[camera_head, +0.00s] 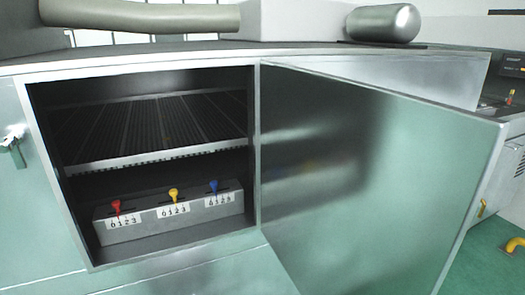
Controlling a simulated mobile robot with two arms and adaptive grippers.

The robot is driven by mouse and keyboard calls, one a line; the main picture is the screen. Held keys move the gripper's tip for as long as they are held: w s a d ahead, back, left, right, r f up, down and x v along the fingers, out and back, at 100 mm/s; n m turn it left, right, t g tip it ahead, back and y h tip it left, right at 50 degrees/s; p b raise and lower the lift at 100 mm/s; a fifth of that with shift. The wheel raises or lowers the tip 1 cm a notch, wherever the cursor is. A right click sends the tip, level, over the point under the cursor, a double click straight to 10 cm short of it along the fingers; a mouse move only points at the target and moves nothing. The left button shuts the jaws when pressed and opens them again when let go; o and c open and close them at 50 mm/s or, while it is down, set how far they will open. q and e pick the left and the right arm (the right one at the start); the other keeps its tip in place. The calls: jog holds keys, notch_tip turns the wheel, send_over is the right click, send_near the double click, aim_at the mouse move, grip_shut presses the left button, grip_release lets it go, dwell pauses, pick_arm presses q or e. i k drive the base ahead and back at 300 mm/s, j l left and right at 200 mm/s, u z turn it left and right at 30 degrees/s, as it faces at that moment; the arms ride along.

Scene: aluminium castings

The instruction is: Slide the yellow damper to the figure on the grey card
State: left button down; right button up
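The yellow damper (173,194) is a small knob on the middle of a grey box (145,224) inside an open metal cabinet. A white scale (174,211) marked 0 1 2 3 sits below it. The knob stands left of the slot's middle, near the 1, but the exact figure is hard to tell. I cannot make out a grey card with a figure in this view. Neither of my grippers is in view.
A red knob (116,206) is left of the yellow one and a blue knob (213,186) right, each above its own scale. A slatted rack (150,155) hangs above the box. The cabinet door (370,180) is swung open to the right.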

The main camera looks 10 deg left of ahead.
aim_at(173, 192)
jog(key=u, duration=1.25)
